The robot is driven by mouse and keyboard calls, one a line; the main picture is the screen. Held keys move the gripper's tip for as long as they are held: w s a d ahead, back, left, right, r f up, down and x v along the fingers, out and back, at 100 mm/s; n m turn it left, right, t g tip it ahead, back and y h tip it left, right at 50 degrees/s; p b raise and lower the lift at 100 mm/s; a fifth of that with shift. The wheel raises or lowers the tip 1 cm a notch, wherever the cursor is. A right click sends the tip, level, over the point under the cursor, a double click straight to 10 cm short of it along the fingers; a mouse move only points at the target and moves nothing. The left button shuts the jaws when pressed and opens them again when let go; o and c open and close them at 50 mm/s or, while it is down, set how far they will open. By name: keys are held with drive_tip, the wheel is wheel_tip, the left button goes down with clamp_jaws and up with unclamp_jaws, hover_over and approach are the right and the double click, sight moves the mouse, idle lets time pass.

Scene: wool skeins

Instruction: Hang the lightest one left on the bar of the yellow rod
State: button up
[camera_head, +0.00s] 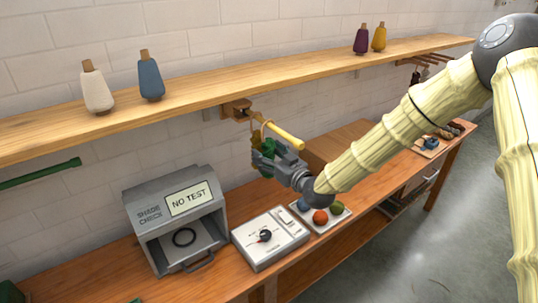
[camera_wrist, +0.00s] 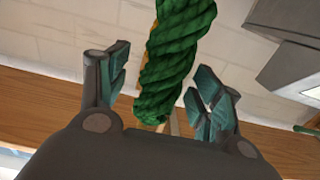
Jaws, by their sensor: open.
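The yellow rod (camera_head: 284,134) juts out from a wooden bracket under the shelf in the head view. A twisted dark green skein (camera_wrist: 175,55) hangs between the fingers of my gripper (camera_wrist: 160,78) in the wrist view. My gripper is open, with one finger on each side of the skein. In the head view my gripper (camera_head: 264,160) is just below and left of the yellow rod, and the green skein (camera_head: 269,146) is mostly hidden by it. A tan loop shows by the rod's base, but I cannot tell whether the green skein hangs from the rod.
A wooden shelf (camera_head: 200,98) with yarn cones runs above. Below are a grey shade-check box (camera_head: 176,222) reading NO TEST, a dial device (camera_head: 270,238) and a tray (camera_head: 334,221) of coloured balls. A green rod (camera_head: 40,173) is at left; wooden pegs (camera_head: 428,60) are at right.

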drive_tip(key=v, duration=1.2)
drive_tip(key=s+d+f+m+g+h, duration=0.25)
drive_tip(key=s+f, duration=0.45)
drive_tip(key=f, duration=0.6)
drive_tip(key=s+d+f+m+g+h, duration=0.1)
drive_tip(key=s+d+f+g+h, duration=0.2)
drive_tip(key=s+f, duration=0.75)
drive_tip(key=s+d+f+m+g+h, duration=0.2)
drive_tip(key=s+d+f+g, duration=0.2)
drive_tip(key=s+f, duration=0.4)
drive_tip(key=s+d+f+m+g+h, duration=0.2)
drive_tip(key=s+d+f+g, duration=0.3)
drive_tip(key=s, duration=1.2)
wheel_tip(320, 180, down, 5)
drive_tip(key=shift+d+r+h, duration=0.2)
drive_tip(key=shift+d+h, duration=0.35)
drive_tip(key=shift+d, duration=0.25)
